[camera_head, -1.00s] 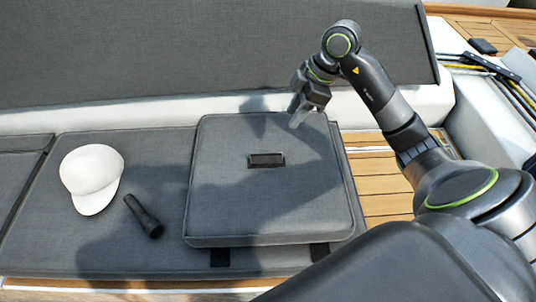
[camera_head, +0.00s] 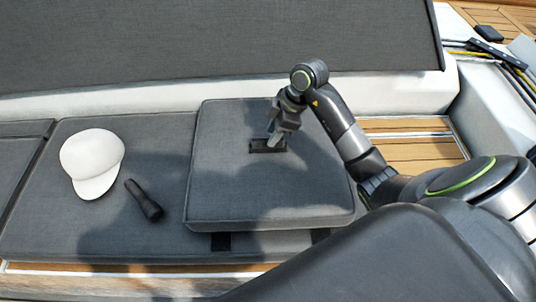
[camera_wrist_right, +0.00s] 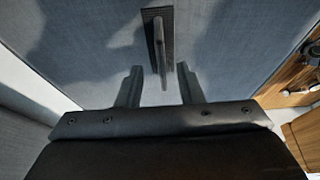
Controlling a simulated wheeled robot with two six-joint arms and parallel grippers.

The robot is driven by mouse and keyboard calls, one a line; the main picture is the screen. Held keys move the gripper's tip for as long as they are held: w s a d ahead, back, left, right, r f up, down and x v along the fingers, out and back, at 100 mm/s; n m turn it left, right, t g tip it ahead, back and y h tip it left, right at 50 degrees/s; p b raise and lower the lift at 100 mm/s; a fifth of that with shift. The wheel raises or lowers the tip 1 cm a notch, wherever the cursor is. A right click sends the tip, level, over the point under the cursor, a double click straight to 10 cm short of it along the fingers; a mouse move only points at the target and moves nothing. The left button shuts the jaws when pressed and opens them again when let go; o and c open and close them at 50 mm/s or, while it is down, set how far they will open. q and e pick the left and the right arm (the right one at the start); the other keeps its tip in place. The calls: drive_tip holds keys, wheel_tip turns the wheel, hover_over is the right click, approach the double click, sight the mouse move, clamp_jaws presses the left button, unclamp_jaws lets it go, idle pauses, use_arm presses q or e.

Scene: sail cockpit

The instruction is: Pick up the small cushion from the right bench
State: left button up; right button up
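The small cushion (camera_head: 240,190) is a grey square pad lying flat on the bench cushion (camera_head: 75,235), with a dark strap handle (camera_head: 262,147) on its top. My right gripper (camera_head: 274,143) is at the strap, over the cushion's upper middle. In the right wrist view the two fingers of my right gripper (camera_wrist_right: 159,84) are spread apart and empty. The upright strap (camera_wrist_right: 159,45) stands between and just ahead of the fingertips there. I cannot tell whether a finger touches the cushion. My left gripper is not in view.
A white cap (camera_head: 92,163) and a black flashlight (camera_head: 144,200) lie on the bench left of the cushion. A grey backrest (camera_head: 210,45) rises behind. Wooden deck (camera_head: 410,150) shows on the right, with yellow and black lines (camera_head: 490,55) beyond.

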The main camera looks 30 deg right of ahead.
sight(268, 138)
drive_tip(key=x, duration=0.3)
drive_tip(key=shift+a+f, duration=0.25)
clamp_jaws()
idle(0.4)
idle(0.3)
drive_tip(key=shift+r, duration=0.1)
idle(0.4)
